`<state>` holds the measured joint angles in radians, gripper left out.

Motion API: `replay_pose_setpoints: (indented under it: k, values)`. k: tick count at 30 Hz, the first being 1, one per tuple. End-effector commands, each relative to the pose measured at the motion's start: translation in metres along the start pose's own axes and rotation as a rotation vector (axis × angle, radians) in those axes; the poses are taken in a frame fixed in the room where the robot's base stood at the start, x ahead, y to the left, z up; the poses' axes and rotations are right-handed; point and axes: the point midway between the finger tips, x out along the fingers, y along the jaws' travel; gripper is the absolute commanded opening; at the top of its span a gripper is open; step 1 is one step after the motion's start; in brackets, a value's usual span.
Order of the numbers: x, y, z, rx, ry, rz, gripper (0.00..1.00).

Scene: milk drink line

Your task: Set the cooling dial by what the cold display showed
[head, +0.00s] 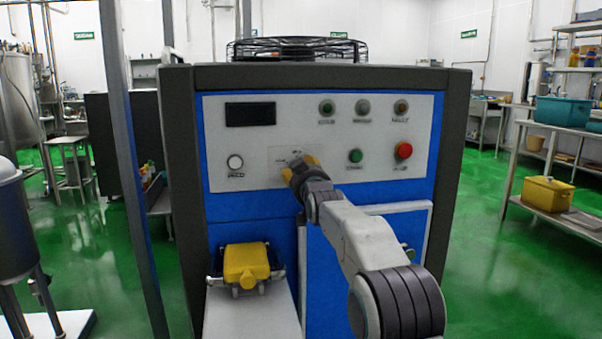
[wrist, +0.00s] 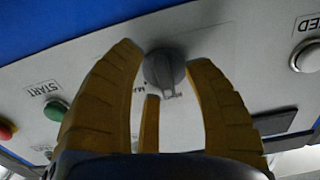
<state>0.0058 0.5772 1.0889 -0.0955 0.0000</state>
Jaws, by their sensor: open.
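The grey dial (wrist: 163,70) sits on the white control panel in the wrist view, with a small pointer ridge and part of a label beside it. My gripper (head: 298,166) is at the panel in the head view and covers the dial there. In the wrist view the yellow fingers of my gripper (wrist: 162,57) are spread, one on each side of the dial and a third just below it. I cannot tell whether any finger touches it. The display (head: 250,114) at the panel's upper left is dark, with no readable figure; its dark edge also shows in the wrist view (wrist: 275,122).
A white button (head: 235,162) is left of the dial. A green button (head: 355,156) and a red button (head: 403,150) are to its right. Three small buttons line the panel's top right. A yellow box-like object (head: 246,264) sits low in front of the blue machine.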

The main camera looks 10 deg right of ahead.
Motion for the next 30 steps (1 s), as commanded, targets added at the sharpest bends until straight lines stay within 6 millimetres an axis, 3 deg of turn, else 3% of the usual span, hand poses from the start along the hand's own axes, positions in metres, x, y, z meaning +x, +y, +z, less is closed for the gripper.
replay_pose_setpoints:
  k: [12, 27, 30]
  values:
    - [0.0017, 0.0, 0.0002, 0.0, 0.0, 0.0, 0.49]
    - [0.0015, -0.0002, 0.0002, 0.0, 0.0, 0.0, 0.05]
    - [0.0015, -0.0003, 0.0001, 0.0, 0.0, 0.0, 0.0]
